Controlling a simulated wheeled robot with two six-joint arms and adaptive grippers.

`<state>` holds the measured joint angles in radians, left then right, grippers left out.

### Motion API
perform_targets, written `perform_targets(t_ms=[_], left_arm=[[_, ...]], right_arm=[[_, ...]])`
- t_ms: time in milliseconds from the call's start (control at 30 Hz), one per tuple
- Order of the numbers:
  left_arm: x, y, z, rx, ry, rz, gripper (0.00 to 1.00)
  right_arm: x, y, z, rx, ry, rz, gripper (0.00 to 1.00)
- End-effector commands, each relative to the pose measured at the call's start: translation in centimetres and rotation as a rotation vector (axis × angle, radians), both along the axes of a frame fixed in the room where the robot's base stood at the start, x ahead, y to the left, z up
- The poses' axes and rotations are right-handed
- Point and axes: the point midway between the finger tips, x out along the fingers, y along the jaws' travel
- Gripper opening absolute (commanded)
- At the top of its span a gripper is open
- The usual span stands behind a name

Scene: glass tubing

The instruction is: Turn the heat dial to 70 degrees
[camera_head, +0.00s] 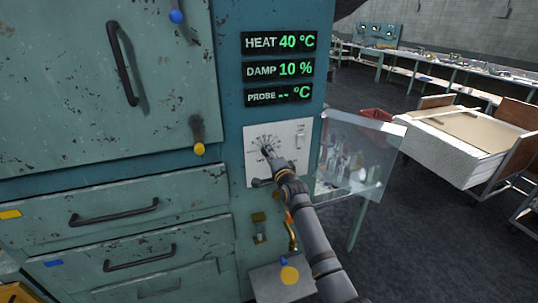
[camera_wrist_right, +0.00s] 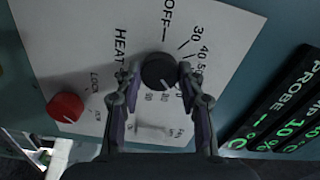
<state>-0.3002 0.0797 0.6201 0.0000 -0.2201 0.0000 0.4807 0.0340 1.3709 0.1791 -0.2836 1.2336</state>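The heat dial (camera_wrist_right: 158,71) is a round black knob on a pale panel (camera_wrist_right: 85,35) with printed marks and the words HEAT and OFF. In the head view the same panel (camera_head: 257,133) sits on the teal cabinet, under a green readout of HEAT 40 °C (camera_head: 279,42). My right gripper (camera_wrist_right: 159,70) has one fingertip on each side of the dial and appears shut on it. In the head view my right gripper (camera_head: 268,153) reaches the panel and covers part of the dial. My left gripper is not in view.
A red knob (camera_wrist_right: 65,107) marked LOCK is beside the dial. Readouts show DAMP 10 % (camera_head: 279,70) and PROBE -- °C (camera_head: 278,94). Drawers (camera_head: 110,205) are at left. Open floor (camera_head: 420,245) lies right.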

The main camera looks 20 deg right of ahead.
Motion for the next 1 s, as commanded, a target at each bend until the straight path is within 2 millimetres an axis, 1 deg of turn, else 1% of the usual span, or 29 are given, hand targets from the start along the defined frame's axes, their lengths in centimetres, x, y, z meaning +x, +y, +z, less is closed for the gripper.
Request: perform_targets(t_ms=[33, 100, 167, 433, 533, 667, 900, 1000], left_arm=[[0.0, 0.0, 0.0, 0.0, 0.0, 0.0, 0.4], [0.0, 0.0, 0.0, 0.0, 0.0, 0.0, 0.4], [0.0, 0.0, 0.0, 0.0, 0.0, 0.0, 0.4], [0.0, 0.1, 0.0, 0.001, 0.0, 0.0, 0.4], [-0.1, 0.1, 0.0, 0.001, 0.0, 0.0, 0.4], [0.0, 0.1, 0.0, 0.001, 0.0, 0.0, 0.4], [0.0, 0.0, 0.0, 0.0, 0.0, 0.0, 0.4], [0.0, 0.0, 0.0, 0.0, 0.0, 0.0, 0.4]], right_arm=[[0.0, 0.0, 0.0, -0.001, -0.001, 0.0, 0.45], [0.0, 0.0, 0.0, -0.001, -0.001, 0.0, 0.55], [0.0, 0.0, 0.0, -0.001, -0.001, 0.0, 0.61], [0.0, 0.0, 0.0, -0.001, 0.0, 0.0, 0.61], [-0.6, 0.0, -0.1, -0.001, 0.001, 0.0, 0.61], [-2.7, -0.1, -0.2, -0.002, 0.001, 0.0, 0.61], [-8.6, -0.3, -0.1, -0.003, 0.001, 0.0, 0.61], [-10.3, -0.4, -0.1, -0.002, 0.001, 0.0, 0.61]])
